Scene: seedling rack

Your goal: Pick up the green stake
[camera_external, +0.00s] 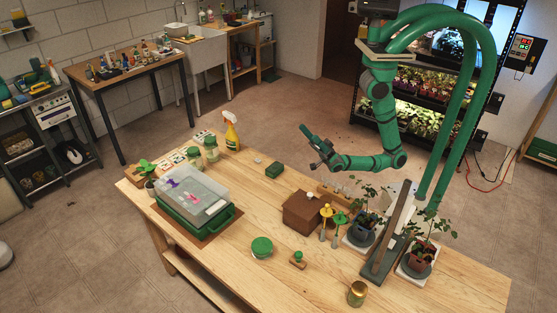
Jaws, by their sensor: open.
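A slim upright piece with a green top (340,217) stands on the wooden bench, and I take it to be the green stake. A similar piece with a yellow top (326,212) stands close on its left. Both are at the right front corner of a brown box (303,211). Their lower ends are too small to make out well. My gripper (315,165) is open and seems empty. It is in the air above the bench, behind and a little left of the green piece, well apart from it.
The wooden bench (215,250) holds a green tray with a clear lid (193,187) at left. Potted plants and a dark upright board (391,235) stand right of the stake. A green-lidded jar (262,246), a small green-knobbed item (298,258) and a gold jar (357,293) are in front.

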